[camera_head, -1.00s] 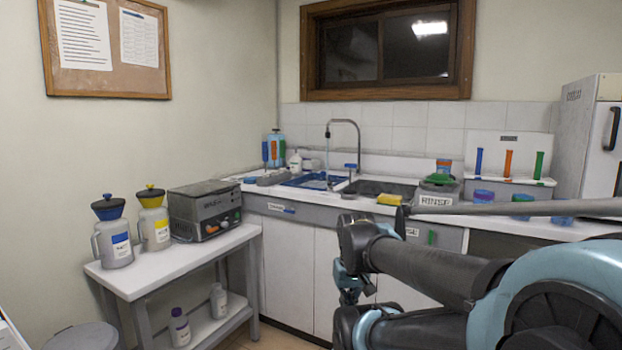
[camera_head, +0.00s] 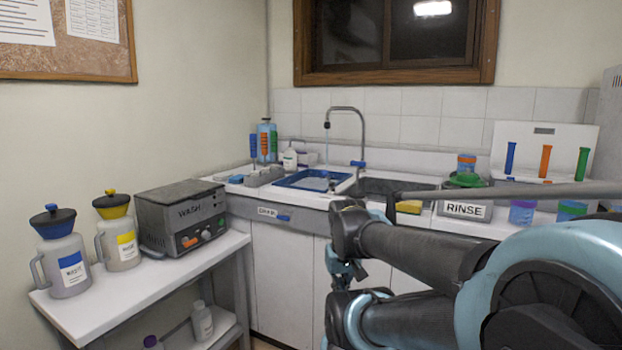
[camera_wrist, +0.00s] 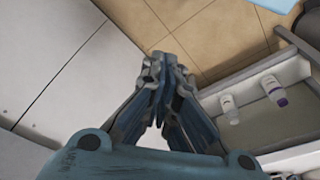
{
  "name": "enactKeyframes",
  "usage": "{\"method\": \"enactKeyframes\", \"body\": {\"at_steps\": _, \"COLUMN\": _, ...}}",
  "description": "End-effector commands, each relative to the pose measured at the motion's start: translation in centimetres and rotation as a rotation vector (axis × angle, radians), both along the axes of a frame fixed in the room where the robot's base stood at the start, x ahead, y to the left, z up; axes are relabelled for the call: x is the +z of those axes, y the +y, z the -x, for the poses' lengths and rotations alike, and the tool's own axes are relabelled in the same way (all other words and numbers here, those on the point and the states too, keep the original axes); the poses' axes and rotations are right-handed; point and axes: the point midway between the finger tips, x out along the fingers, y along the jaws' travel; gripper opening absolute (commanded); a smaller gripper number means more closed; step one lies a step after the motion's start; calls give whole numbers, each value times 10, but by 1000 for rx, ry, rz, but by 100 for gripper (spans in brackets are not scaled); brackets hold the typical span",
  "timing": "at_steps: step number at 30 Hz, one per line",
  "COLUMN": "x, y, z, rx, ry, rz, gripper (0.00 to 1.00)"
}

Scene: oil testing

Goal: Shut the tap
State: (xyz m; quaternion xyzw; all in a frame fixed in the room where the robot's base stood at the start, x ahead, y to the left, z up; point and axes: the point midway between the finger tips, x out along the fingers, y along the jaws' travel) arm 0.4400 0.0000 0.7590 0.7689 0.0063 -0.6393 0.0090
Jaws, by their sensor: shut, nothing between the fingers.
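The tap (camera_head: 350,109) is a tall grey gooseneck spout at the sink (camera_head: 392,187), with a blue handle (camera_head: 358,164) at its base. A thin pale stream (camera_head: 327,148) shows under the spout, above the blue tray (camera_head: 312,181). My gripper (camera_head: 345,275) hangs in front of the white cabinet doors, below the counter and well short of the tap. In the wrist view my gripper (camera_wrist: 168,65) has its fingers together with nothing between them, pointing over the tiled floor. The tap is not in the wrist view.
A side table (camera_head: 100,318) at left holds the wash box (camera_head: 185,215) and two jugs (camera_head: 62,250). A sponge (camera_head: 409,207), the rinse container (camera_head: 465,207) and a tube rack (camera_head: 545,150) stand along the counter (camera_head: 240,190). Tiled floor (camera_wrist: 205,35) lies below my gripper.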

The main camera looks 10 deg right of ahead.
Motion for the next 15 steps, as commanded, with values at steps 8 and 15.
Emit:
{"method": "enactKeyframes", "body": {"at_steps": 8, "x": 7, "y": -2, "z": 7, "rx": 8, "ry": -7, "rz": 17, "gripper": 0}}
{"method": "enactKeyframes", "body": {"at_steps": 15, "x": 27, "y": -26, "z": -19, "rx": 74, "ry": 28, "rz": 181, "gripper": 0}}
